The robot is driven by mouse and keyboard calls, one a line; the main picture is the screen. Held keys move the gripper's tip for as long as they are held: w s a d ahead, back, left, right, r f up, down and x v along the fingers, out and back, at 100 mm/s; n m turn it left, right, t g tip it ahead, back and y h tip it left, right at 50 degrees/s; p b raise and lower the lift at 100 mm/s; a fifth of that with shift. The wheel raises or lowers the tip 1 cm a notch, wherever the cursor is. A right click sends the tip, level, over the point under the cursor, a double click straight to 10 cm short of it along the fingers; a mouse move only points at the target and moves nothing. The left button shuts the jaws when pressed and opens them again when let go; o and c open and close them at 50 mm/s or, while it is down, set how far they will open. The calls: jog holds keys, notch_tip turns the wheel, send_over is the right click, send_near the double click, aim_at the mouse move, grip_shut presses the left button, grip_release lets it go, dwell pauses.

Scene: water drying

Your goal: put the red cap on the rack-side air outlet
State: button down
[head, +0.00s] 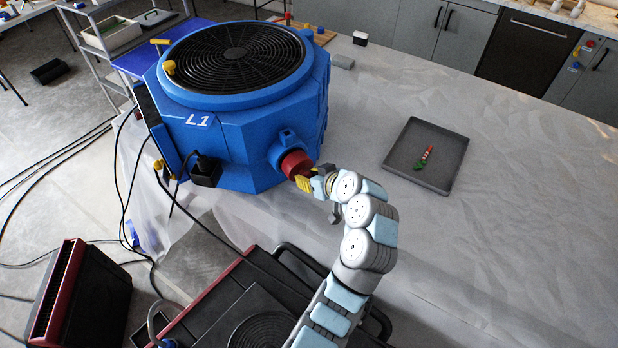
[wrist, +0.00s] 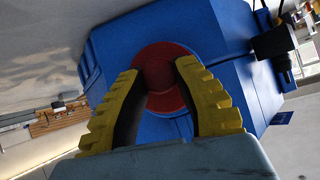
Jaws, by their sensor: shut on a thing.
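The red cap (head: 294,163) is at the blue air outlet on the lower right side of the large blue machine (head: 232,176) marked L1. My gripper (head: 306,181) has its yellow fingers at the front of the cap. In the wrist view, the yellow fingers with black pads (wrist: 160,85) are shut on a red knob in the middle of the red cap (wrist: 166,57). The cap's round flange lies against or very near the blue housing. I cannot tell whether it is fully seated, since its back edge is hidden.
A grey tray (head: 460,172) with a small red and green item (head: 424,158) stands right on the covered table. A black plug (head: 206,172) with cables sits on the machine's left side. A red and black unit (head: 70,295) stands lower left. The table right of the tray is clear.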

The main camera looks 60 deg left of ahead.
aim_at(302, 167)
jog(key=shift+s+a+b, duration=0.2)
jog(key=shift+a+b, duration=0.25)
jog(key=shift+a, duration=0.75)
jog(key=shift+s+a+b, duration=0.2)
jog(key=shift+a+b, duration=0.2)
jog(key=shift+a, duration=0.8)
jog(key=c, duration=0.8)
grip_release()
jog(key=shift+d, duration=0.15)
jog(key=shift+w+d+b, duration=0.25)
jog(key=shift+d+b, duration=0.05)
jog(key=shift+d, duration=1.1)
jog(key=shift+w+d+b, duration=0.2)
jog(key=shift+d+b, duration=0.05)
jog(key=shift+d, duration=1.15)
jog(key=shift+s+r, duration=0.1)
